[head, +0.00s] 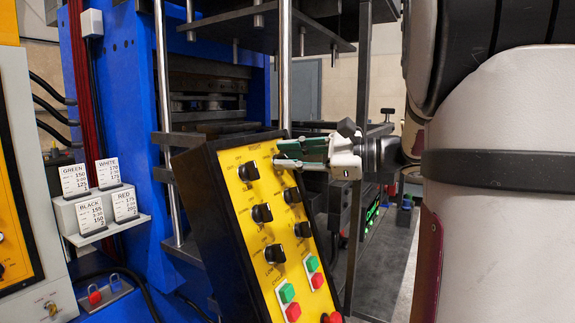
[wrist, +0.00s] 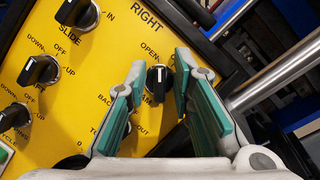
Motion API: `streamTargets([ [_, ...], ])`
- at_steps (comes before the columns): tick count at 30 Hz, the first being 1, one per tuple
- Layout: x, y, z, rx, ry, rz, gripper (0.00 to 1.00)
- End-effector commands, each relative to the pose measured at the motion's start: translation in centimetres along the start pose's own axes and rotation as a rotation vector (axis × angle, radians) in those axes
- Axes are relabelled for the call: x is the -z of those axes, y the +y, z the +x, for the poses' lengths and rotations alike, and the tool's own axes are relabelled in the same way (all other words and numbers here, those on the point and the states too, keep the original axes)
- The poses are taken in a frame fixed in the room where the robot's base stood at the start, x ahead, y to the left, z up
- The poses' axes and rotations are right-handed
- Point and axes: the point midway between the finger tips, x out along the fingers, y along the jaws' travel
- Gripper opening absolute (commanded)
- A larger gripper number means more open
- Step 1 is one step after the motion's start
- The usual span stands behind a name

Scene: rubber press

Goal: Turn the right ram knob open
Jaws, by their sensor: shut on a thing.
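The right ram knob (wrist: 158,78) is a black knob on the yellow panel, with a white mark on its upper part. OPEN is printed just above it, and a partly covered label ending in AM lies below. My gripper (wrist: 160,70) has its green-padded fingers on either side of this knob, shut on it. In the head view, my gripper (head: 283,156) reaches in from the right to the top right of the tilted panel (head: 235,205). There the fingers mostly hide the knob.
Slide knob (wrist: 76,12) and other black knobs (wrist: 38,70) are close by on the panel. Green and red buttons (head: 290,300) are lower down. A steel post (head: 285,70) and the blue press frame (head: 125,130) stand behind. Label cards (head: 90,212) are at left.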

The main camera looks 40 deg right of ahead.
Motion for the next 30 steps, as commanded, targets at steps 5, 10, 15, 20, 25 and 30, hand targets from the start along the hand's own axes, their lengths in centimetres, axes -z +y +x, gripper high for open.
streamTargets([
  [5, 0.16, 0.21, 0.06, -0.023, 0.001, -0.048, 0.0],
  [10, 0.11, 0.22, 0.04, -0.031, 0.001, -0.068, 0.0],
  [15, 0.09, 0.23, 0.03, -0.032, 0.001, -0.071, 0.0],
  [20, 0.09, 0.24, 0.04, -0.032, 0.0, -0.07, 0.0],
  [25, 0.08, 0.2, 0.04, -0.031, 0.0, -0.07, 0.29],
  [30, 0.06, 0.13, 0.02, -0.029, 0.0, -0.071, 0.29],
])
